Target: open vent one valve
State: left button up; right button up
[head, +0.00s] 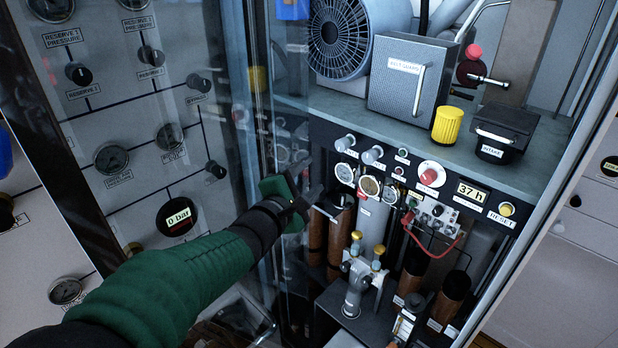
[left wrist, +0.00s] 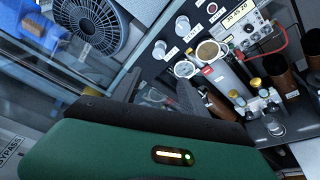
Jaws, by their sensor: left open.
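Two pale round knobs sit at the upper left of the dark fill panel (head: 322,135) in the head view: a left knob (head: 345,142) and a right knob (head: 372,154). Their labels are too small to read, so I cannot tell which is the vent one valve. In the left wrist view two pale knobs (left wrist: 159,49) (left wrist: 182,26) show above the gauges. My left gripper (head: 308,180) is open and empty, a little left of and below the knobs, near the leftmost gauge. I cannot tell whether it touches anything. My right gripper is not seen.
Gauges (head: 369,186) sit below the knobs, with a red knob (head: 430,177) and a 37 h display (head: 472,191) to the right. Brown cylinders (head: 340,235) and a metal valve fitting (head: 358,280) stand below. A clear door edge (head: 265,120) is close to my left arm.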

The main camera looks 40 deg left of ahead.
pick_arm(q)
jog(key=w+d+r+t+y+p, duration=0.2)
jog(key=w+d+r, duration=0.2)
jog(key=w+d, duration=0.25)
jog(key=g+y+p, duration=0.2)
jog(key=g+y, duration=0.3)
jog(key=y, duration=0.1)
send_near(343, 148)
jog(key=shift+n, duration=0.4)
jog(key=p+x, duration=0.5)
jog(key=x, duration=0.3)
jog(key=shift+w+a, duration=0.15)
jog(key=shift+a, duration=0.15)
jog(key=shift+w+a, duration=0.2)
jog(key=shift+w, duration=0.1)
